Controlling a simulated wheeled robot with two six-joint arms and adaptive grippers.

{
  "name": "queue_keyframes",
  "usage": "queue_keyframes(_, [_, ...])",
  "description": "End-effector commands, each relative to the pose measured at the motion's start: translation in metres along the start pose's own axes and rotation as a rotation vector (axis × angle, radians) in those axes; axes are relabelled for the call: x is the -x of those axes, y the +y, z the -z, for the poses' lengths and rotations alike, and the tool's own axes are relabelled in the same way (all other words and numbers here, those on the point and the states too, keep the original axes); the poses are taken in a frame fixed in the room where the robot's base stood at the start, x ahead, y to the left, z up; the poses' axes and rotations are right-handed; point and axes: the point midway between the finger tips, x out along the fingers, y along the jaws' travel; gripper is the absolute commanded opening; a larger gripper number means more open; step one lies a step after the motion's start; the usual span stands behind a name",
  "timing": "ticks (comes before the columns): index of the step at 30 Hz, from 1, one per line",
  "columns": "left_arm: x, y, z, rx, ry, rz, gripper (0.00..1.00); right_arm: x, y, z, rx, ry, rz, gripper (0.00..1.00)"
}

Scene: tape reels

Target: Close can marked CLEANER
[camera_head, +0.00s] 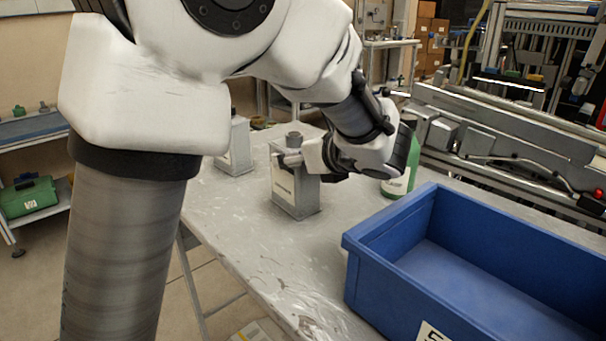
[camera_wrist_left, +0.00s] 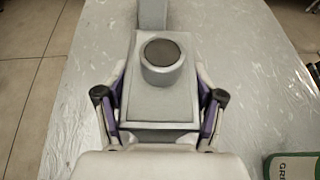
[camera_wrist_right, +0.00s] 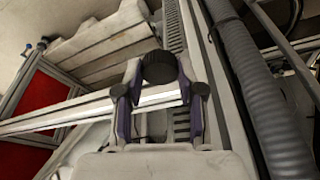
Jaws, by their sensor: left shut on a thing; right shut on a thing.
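A grey rectangular can (camera_head: 296,192) stands upright on the table, its pale label too small to read. My left gripper (camera_head: 303,160) is shut on it, with a finger on either side. In the left wrist view the can's top (camera_wrist_left: 160,98) lies between the fingers, and its round neck (camera_wrist_left: 160,62) shows a dark, seemingly uncapped mouth. My right gripper (camera_wrist_right: 158,95) is shut on a black round cap (camera_wrist_right: 158,67), held up away from the table. The right gripper is outside the head view.
A second grey can (camera_head: 236,148) stands to the left, partly behind my arm. A green bottle (camera_head: 398,180) stands right of the held can. A large blue crate (camera_head: 395,240) takes up the front right. Machinery (camera_head: 500,130) stands behind the table.

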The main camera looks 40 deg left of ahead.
Motion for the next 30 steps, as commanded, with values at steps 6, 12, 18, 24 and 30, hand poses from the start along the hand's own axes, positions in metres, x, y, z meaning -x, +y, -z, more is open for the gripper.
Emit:
queue_keyframes(6, [0.002,0.0,-0.004,0.001,-0.001,0.001,0.14,0.002,0.0,0.001,0.0,0.0,0.0,0.27])
queue_keyframes(12, [0.01,0.0,-0.025,0.005,-0.002,0.001,0.14,0.011,0.0,0.003,0.0,0.0,0.0,0.27])
queue_keyframes(18, [0.027,0.0,-0.065,0.005,-0.002,0.002,0.13,0.026,0.0,0.007,0.0,0.0,0.0,0.27])
queue_keyframes(24, [0.05,0.0,-0.12,0.006,-0.001,0.003,0.13,0.049,0.0,0.014,0.0,0.0,0.0,0.27])
queue_keyframes(30, [0.078,0.0,-0.189,0.001,-0.001,0.0,0.13,0.114,0.0,0.032,0.0,0.0,0.0,0.27])
